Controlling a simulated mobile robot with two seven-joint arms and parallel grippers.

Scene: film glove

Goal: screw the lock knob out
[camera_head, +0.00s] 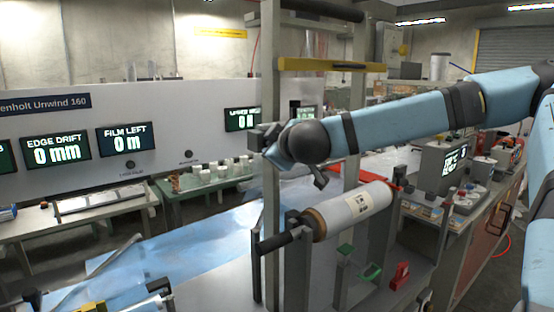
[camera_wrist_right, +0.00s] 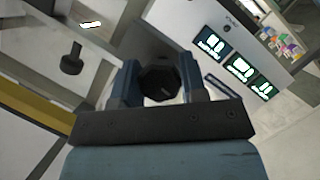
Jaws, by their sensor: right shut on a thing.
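The lock knob (camera_wrist_right: 160,83), a dark faceted knob, sits between the two blue fingers of my right gripper (camera_wrist_right: 160,85) in the right wrist view. The gripper is shut on it. In the head view my right gripper (camera_head: 268,137) is at the upright grey post (camera_head: 270,70), above and left of the film roll. The fingers and the knob are mostly hidden there by the post and my wrist. I cannot tell how far the knob's thread is engaged.
A white film roll (camera_head: 352,212) lies on a spindle with a black handle (camera_head: 274,243) below my right wrist. A second black knob (camera_wrist_right: 72,62) on a stem shows in the wrist view. A yellow bar (camera_head: 325,65) crosses above. Green (camera_head: 370,272) and red (camera_head: 400,276) fittings stand below.

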